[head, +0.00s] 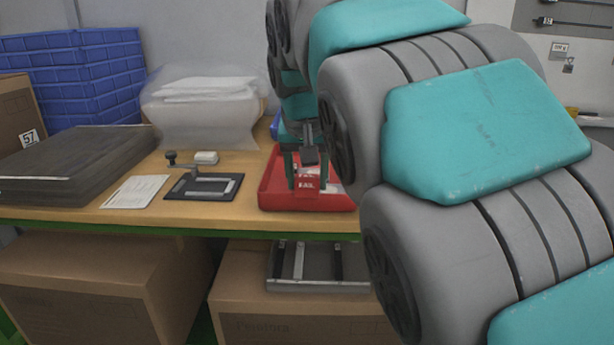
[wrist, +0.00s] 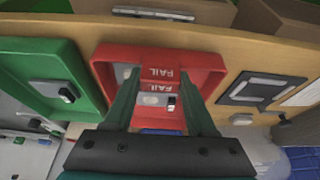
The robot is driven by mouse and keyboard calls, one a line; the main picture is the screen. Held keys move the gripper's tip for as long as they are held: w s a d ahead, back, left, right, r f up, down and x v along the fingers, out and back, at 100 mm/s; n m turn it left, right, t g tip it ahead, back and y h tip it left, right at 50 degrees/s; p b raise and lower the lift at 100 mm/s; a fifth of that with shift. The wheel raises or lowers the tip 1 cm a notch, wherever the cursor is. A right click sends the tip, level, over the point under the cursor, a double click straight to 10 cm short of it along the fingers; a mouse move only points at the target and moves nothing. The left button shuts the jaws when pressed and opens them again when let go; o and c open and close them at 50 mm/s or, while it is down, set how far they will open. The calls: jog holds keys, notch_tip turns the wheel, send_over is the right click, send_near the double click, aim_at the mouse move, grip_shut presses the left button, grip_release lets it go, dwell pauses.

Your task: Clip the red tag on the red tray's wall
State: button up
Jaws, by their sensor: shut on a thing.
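The red tray (head: 268,187) stands at the front edge of the wooden bench in the head view, and its rim (wrist: 105,62) shows in the wrist view. The red tag (head: 306,183), printed FAIL, is between the fingers of my gripper (head: 305,174). In the wrist view the tag (wrist: 158,87) lies between the two green fingers of my gripper (wrist: 161,82), at the tray's front wall. I cannot tell whether it sits over the wall or just in front of it. A grey part with a black end (wrist: 171,103) shows inside the tray, partly hidden.
A green tray (wrist: 82,62) with a grey device stands beside the red tray in the wrist view. A black frame fixture (head: 204,187), a paper sheet (head: 136,191) and a dark foam case (head: 75,160) lie left of the red tray. My arm hides the bench's right side.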

jog(key=shift+f, duration=0.15)
jog(key=o, duration=1.4)
jog(key=shift+r+p, duration=1.7)
jog(key=shift+r, duration=1.8)
